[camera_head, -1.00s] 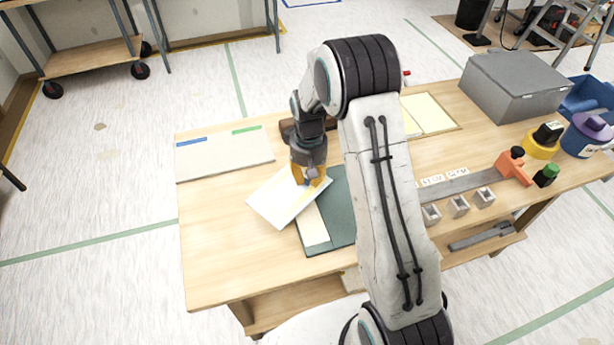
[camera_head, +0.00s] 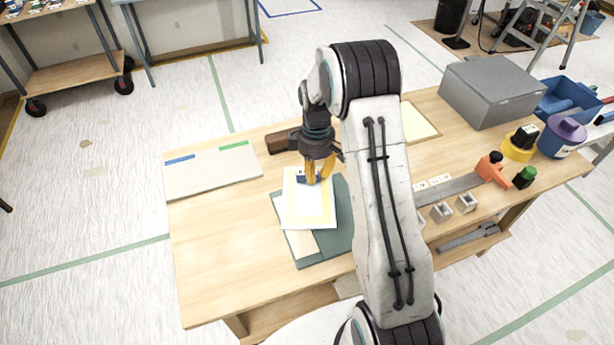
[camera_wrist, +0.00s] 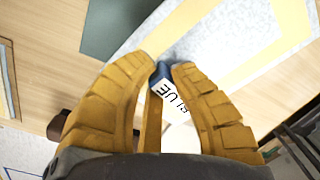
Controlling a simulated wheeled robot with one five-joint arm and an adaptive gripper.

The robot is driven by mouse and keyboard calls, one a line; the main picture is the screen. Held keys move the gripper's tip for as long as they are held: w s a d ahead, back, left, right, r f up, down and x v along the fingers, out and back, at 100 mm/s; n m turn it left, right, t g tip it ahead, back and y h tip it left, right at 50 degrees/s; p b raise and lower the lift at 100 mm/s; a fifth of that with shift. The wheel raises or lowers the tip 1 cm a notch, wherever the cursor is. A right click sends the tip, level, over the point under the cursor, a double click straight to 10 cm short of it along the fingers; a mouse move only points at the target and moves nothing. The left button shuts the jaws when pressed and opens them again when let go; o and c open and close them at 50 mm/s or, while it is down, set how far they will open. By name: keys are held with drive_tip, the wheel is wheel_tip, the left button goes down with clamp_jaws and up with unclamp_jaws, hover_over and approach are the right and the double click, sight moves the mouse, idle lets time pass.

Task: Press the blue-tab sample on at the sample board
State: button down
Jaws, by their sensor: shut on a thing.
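My gripper (camera_head: 318,178) is shut on the blue tab of a pale sample sheet (camera_head: 305,212). In the wrist view the fingertips (camera_wrist: 163,75) pinch the blue tab (camera_wrist: 161,72), beside a white label reading "BLUE" (camera_wrist: 173,100). The sheet (camera_wrist: 225,45) has pale yellow bands and hangs over the dark green mat (camera_head: 338,235); I cannot tell whether it touches the mat. The sample board (camera_head: 212,175) is a pale grey panel at the table's left, with a blue strip (camera_head: 180,160) and a green strip (camera_head: 233,145) along its far edge. My gripper is right of the board.
A brown-handled tool (camera_head: 283,141) lies between board and gripper. A cream sheet (camera_head: 300,243) lies on the mat. A grey box (camera_head: 490,90), an orange-handled tool (camera_head: 490,168) and small metal blocks (camera_head: 466,202) stand at the right. The table's front left (camera_head: 215,260) is clear.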

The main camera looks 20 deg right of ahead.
sight(330, 177)
drive_tip(key=shift+s+d+r+n+g+p, duration=0.1)
drive_tip(key=shift+d+r+n+p, duration=0.2)
drive_tip(key=shift+d+r+n, duration=0.45)
drive_tip(key=shift+s+d+r+n+g+p, duration=0.1)
drive_tip(key=shift+d+r+n+p, duration=0.4)
drive_tip(key=shift+n, duration=0.55)
drive_tip(key=shift+s+d+r+n+g+p, duration=0.15)
drive_tip(key=shift+d+r+n, duration=0.3)
drive_tip(key=shift+d+n, duration=0.35)
drive_tip(key=shift+w+a, duration=0.1)
drive_tip(key=shift+f+b, duration=0.1)
drive_tip(key=shift+b, duration=0.5)
drive_tip(key=shift+f+m+t+b, duration=0.2)
drive_tip(key=shift+m+t+b, duration=0.5)
drive_tip(key=shift+b, duration=0.55)
drive_tip(key=shift+f+b, duration=2.95)
drive_tip(key=shift+f, duration=1.15)
drive_tip(key=shift+f+b, duration=1.3)
drive_tip(key=shift+f, duration=0.3)
drive_tip(key=c, duration=1.1)
unclamp_jaws()
drive_tip(key=shift+r, duration=0.1)
